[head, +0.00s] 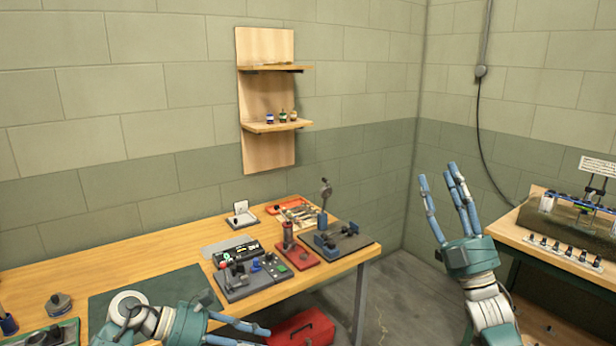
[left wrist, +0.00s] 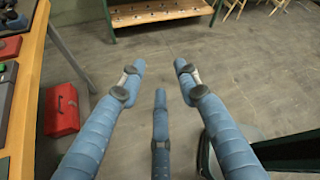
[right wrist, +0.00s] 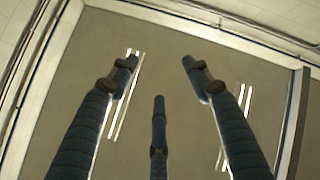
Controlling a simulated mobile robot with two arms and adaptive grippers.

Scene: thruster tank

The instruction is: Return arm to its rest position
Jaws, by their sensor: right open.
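My right gripper (head: 447,190) is raised at the right of the head view, its blue fingers spread and pointing up, with nothing between them. In the right wrist view its open fingers (right wrist: 160,75) point at the ceiling. My left gripper (head: 250,333) is low at the bottom of the head view, by the front edge of the workbench (head: 150,258). In the left wrist view its fingers (left wrist: 160,80) are spread and empty over the grey floor.
Control boxes (head: 250,275) and a press-like tool (head: 325,205) stand on the workbench. A red toolbox (head: 302,328) is on the floor below its edge. A second table (head: 560,255) with a tank (head: 575,225) is at the right. A wall shelf (head: 275,126) holds small bottles.

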